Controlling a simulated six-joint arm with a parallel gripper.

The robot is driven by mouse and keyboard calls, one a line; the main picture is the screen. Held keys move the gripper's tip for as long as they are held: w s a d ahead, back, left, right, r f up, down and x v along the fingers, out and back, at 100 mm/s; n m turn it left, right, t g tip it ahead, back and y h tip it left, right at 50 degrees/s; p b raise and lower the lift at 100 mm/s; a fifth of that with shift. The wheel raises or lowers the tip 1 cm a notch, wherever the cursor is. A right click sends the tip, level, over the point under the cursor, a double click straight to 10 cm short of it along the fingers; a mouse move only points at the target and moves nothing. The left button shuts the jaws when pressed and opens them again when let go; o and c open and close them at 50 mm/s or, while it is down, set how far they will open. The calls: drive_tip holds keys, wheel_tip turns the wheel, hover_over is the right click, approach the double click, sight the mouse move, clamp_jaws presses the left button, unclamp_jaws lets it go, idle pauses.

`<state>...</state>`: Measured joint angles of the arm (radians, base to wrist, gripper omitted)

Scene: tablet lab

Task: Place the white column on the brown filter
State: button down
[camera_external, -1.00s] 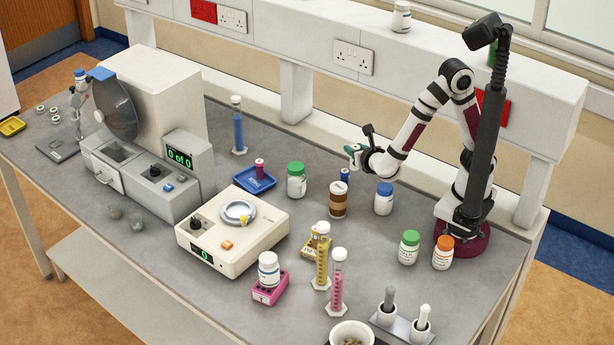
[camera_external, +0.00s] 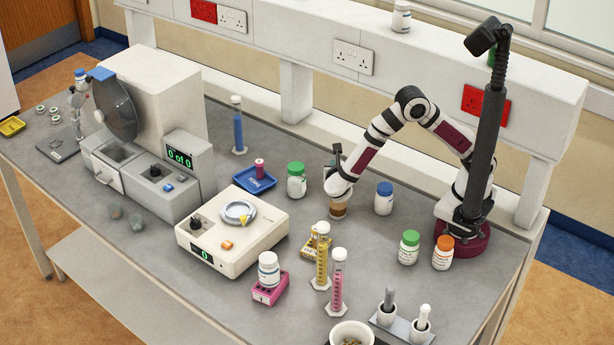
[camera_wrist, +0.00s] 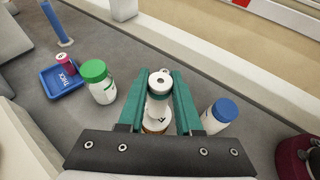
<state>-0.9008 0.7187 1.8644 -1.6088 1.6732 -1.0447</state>
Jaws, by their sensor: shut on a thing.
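The white column (camera_wrist: 159,84), round with a dark hole in its top, is between the two green fingers of my gripper (camera_wrist: 163,80) in the wrist view. My gripper is shut on it. The brown filter (camera_wrist: 156,127) shows just below the column between the fingers. In the external view, the lower part of the brown filter (camera_external: 338,211) shows under my wrist, on the bench. My wrist hides the column there. Whether the column touches the filter or is a little above it, I cannot tell.
A green-capped bottle (camera_external: 296,180) stands left of my gripper and a blue-capped bottle (camera_external: 384,198) close on its right. A blue tray (camera_external: 255,179), a balance (camera_external: 232,230) and measuring cylinders (camera_external: 321,262) stand farther left and in front.

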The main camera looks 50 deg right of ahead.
drive_tip(key=shift+f, duration=0.4)
drive_tip(key=c, duration=0.6)
unclamp_jaws()
drive_tip(key=shift+f, duration=0.15)
